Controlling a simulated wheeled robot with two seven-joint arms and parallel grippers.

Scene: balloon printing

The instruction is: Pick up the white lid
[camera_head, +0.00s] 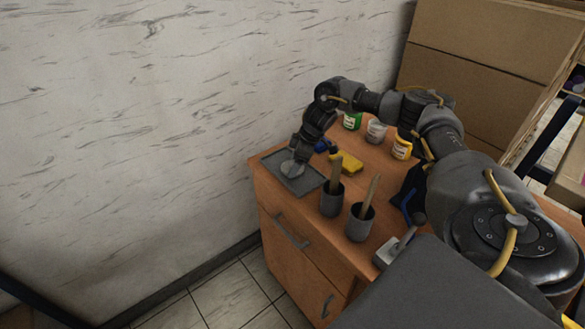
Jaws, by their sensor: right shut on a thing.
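A pale, round, flat piece that looks like the white lid (291,169) is at the dark grey tray (274,166) on the wooden cabinet's left corner. My right gripper (298,153) reaches down over the tray and is shut on this lid. The fingers are small and dark here, and I cannot tell whether the lid touches the tray. My left gripper is not in view.
Two dark cups (331,200) (360,224) with wooden handles stand in front. A yellow block (346,162) lies near the tray. Green (352,121), white (376,131) and yellow (401,148) jars stand behind. Wall at left, cardboard boxes (480,60) at back.

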